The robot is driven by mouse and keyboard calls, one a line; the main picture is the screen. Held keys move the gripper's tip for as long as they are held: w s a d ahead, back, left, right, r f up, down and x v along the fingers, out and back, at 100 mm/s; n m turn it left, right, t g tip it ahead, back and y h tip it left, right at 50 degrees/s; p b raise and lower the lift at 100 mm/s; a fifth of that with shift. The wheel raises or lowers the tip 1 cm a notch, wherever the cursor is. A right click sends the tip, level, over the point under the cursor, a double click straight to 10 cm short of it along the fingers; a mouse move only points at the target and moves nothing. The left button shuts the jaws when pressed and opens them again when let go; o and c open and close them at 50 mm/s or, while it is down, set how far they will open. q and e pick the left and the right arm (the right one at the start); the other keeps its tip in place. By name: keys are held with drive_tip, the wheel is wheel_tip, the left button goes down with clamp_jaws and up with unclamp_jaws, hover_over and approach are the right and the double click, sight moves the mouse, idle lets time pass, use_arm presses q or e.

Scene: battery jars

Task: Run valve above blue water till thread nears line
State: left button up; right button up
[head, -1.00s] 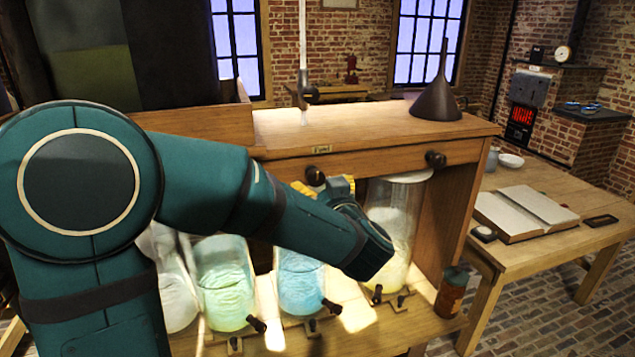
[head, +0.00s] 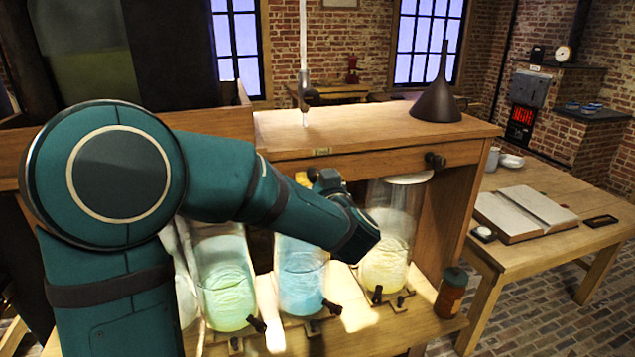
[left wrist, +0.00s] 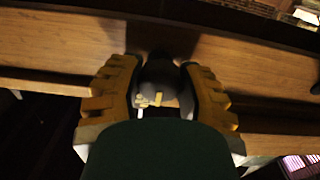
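A glass jar with blue water (head: 302,290) stands under the wooden shelf, between a jar of green water (head: 228,295) and a jar of pale yellow water (head: 385,262). In the left wrist view a dark valve knob (left wrist: 160,78) sits on the wooden front between the yellow-padded fingers of my left gripper (left wrist: 160,92). The left gripper (head: 308,178) is above the blue jar in the head view, its fingers largely hidden by my wrist. Whether the fingers press on the knob is unclear. A mark line or thread cannot be made out. My right gripper is not in view.
A dark funnel (head: 436,95) and a hanging glass tube (head: 303,40) are above the shelf top. A brown bottle (head: 451,293) stands at the right. An open book (head: 525,212) lies on the side table.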

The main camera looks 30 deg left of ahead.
use_arm(q)
drive_tip(key=n+b, duration=0.6)
drive_tip(key=shift+f+b, duration=0.2)
drive_tip(key=shift+b, duration=0.2)
drive_tip(key=shift+r+n+b, duration=0.1)
drive_tip(key=shift+n+b, duration=0.2)
drive_tip(key=shift+n, duration=0.1)
drive_tip(key=shift+r, duration=0.1)
drive_tip(key=n+b, duration=0.2)
drive_tip(key=shift+b, duration=0.35)
drive_tip(key=shift+n, duration=0.5)
idle(5.4)
